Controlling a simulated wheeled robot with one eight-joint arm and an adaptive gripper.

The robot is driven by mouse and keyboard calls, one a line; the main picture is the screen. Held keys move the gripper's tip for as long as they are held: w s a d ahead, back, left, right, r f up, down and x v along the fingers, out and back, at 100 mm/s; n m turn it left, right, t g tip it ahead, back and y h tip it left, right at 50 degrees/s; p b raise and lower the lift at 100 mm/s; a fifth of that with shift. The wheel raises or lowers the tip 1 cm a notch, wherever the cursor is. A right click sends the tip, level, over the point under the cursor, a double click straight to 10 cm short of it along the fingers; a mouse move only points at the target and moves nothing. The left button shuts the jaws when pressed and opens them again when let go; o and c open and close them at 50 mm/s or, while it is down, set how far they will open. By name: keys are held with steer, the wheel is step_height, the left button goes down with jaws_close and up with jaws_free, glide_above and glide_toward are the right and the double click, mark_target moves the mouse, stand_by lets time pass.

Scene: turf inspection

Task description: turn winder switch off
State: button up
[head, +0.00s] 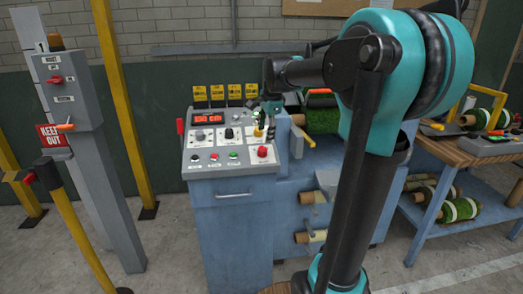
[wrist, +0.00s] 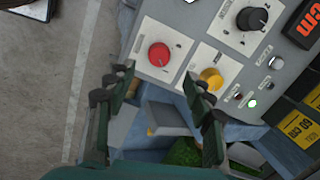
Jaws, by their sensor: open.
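The yellow knob also shows in the head view (head: 258,131). I cannot read which control is labelled winder. My gripper (wrist: 162,85) is open and empty over the panel's edge. Its right fingertip overlaps the yellow knob's lower part; I cannot tell whether they touch. The head view shows the gripper small and partly hidden (head: 271,122).
A green light (wrist: 252,103) glows near the yellow knob. Yellow signs (head: 225,92) stand behind the panel. A grey post with a switch box (head: 72,85) and a yellow barrier stand left. A roll of turf (head: 322,118) lies right of the console, with a workbench (head: 450,150) beyond.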

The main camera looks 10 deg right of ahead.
mark_target(262, 149)
steer(key=x, duration=1)
steer(key=shift+d, duration=0.1)
steer(key=c, duration=1.2)
steer(key=shift+o, duration=0.2)
